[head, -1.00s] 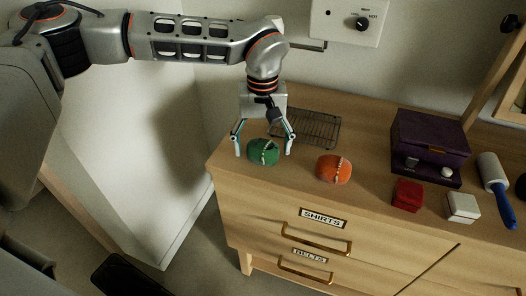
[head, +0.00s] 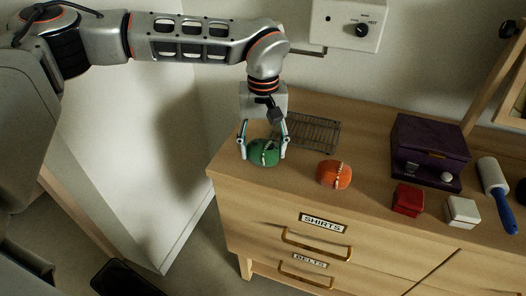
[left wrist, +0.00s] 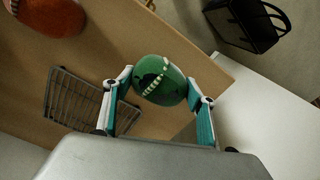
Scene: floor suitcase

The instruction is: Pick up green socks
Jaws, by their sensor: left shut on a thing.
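The green socks (head: 263,153) are a rolled ball with a pale striped band, on the left end of the wooden dresser top. My left gripper (head: 264,155) comes down from above and is shut on them, one finger at each side. In the left wrist view the green socks (left wrist: 160,80) sit between the two teal fingers (left wrist: 158,100). The head view does not clearly show whether the socks still touch the dresser. My right gripper is not in view.
Orange rolled socks (head: 334,173) lie just right of the green ones. A wire rack (head: 312,131) is behind. A black bag (left wrist: 248,22) shows in the wrist view.

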